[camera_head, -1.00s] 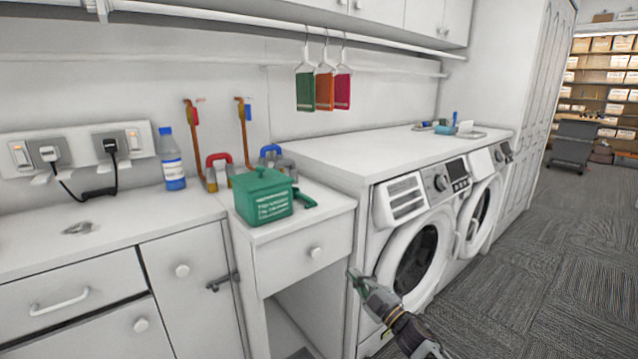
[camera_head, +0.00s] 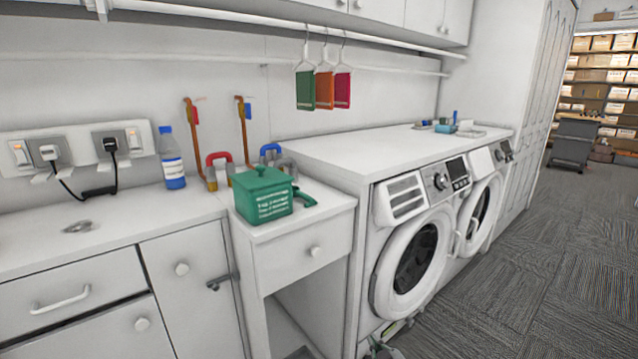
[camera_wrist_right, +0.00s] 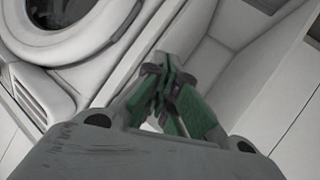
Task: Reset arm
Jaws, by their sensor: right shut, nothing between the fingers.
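My right gripper (camera_head: 378,348) shows only as a small part at the bottom edge of the head view, low in front of the washing machines. In the right wrist view its green-padded fingers (camera_wrist_right: 168,85) meet at the tips, with nothing between them. A washer (camera_wrist_right: 75,20) and a pale cabinet corner lie beyond the fingers in that view. My left gripper is in neither view.
A green box (camera_head: 262,195) stands on the small drawer cabinet (camera_head: 305,250). The carpet floor (camera_head: 500,310) at right is clear.

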